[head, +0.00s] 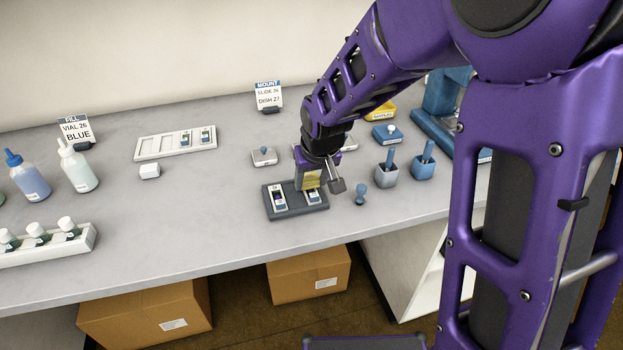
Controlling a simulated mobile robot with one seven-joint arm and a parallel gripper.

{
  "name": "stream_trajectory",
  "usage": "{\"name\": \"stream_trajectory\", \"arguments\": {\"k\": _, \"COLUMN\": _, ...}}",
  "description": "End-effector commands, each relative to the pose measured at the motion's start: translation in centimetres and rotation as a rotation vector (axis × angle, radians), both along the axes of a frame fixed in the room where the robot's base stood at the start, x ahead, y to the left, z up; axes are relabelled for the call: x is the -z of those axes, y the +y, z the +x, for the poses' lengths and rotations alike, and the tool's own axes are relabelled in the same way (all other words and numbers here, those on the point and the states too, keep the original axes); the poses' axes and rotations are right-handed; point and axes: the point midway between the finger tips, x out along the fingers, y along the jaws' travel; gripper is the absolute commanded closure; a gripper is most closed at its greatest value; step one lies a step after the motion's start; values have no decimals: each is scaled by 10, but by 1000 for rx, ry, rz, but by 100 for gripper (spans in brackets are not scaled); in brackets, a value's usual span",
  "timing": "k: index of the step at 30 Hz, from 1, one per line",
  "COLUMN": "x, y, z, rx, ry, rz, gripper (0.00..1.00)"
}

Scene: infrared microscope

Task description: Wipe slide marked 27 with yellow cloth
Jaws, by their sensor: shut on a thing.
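A dark slide tray (292,213) lies near the front edge of the bench and holds two slides. The left slide (279,201) is fully visible. The right slide (314,197) is partly hidden by my gripper and the cloth. The number on each slide is too small to read. My gripper (316,181) is shut on a yellow cloth (311,180), right above the right slide. I cannot tell whether the cloth touches it.
A white slide rack (150,146) stands at the back left. A small blue-topped tool (361,192), a grey holder (386,175) and a blue holder (423,165) stand right of the tray. Bottles (78,168) stand at the left. Bare bench lies left of the tray.

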Motion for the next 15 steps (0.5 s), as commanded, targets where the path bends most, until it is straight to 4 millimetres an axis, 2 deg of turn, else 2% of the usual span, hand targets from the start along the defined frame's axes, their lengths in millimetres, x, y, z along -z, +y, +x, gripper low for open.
{"name": "stream_trajectory", "arguments": {"k": 15, "x": 7, "y": 0, "z": 0, "rx": 0, "ry": 0, "rz": 0, "gripper": 90}}
